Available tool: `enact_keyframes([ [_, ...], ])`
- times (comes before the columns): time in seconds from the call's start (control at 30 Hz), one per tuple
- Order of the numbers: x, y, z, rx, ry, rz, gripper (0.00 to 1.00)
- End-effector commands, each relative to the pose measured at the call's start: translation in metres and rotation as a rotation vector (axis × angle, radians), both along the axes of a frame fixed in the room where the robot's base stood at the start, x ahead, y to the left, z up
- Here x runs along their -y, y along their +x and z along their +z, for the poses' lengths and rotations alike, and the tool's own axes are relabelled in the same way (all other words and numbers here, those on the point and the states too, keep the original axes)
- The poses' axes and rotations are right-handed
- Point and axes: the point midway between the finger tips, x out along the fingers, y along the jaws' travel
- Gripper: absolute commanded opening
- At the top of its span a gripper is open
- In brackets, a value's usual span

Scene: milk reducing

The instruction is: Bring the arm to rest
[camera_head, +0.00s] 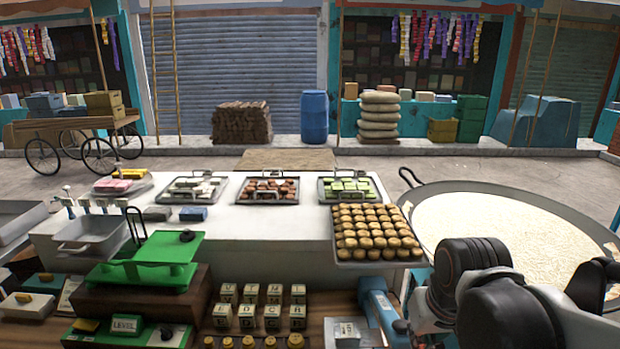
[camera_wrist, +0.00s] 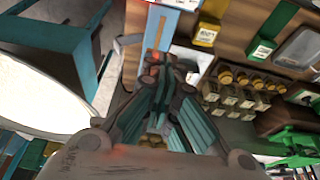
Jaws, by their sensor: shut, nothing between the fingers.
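My gripper (camera_wrist: 163,68) shows in the wrist view with its teal-sided fingers drawn together at the tips. It is shut and I see nothing held in it. It hangs over the work area, with a blue-and-white item (camera_wrist: 160,28) just beyond the tips. In the head view my arm fills the lower right corner, in front of the large pan (camera_head: 450,190) of pale liquid. The fingertips cannot be made out there.
A tray of round brown sweets (camera_head: 375,232) sits at the counter's right end, close to my arm. Lettered blocks (camera_head: 260,308) and a green scale (camera_head: 150,255) stand to the left. A blue device (camera_head: 378,310) is beside my arm. The paved ground beyond the counter is open.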

Motion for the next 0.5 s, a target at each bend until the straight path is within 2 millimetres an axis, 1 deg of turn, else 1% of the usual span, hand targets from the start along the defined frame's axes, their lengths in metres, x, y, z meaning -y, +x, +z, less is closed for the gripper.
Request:
enact_keyframes([
  [0.03, 0.0, -0.009, -0.015, 0.029, 0.0, 0.0, 0.0],
  [0.3, 0.0, -0.04, -0.045, 0.189, 0.0, 0.0, 0.0],
  [0.5, 0.0, -0.055, -0.062, 0.273, 0.0, 0.0, 0.0],
])
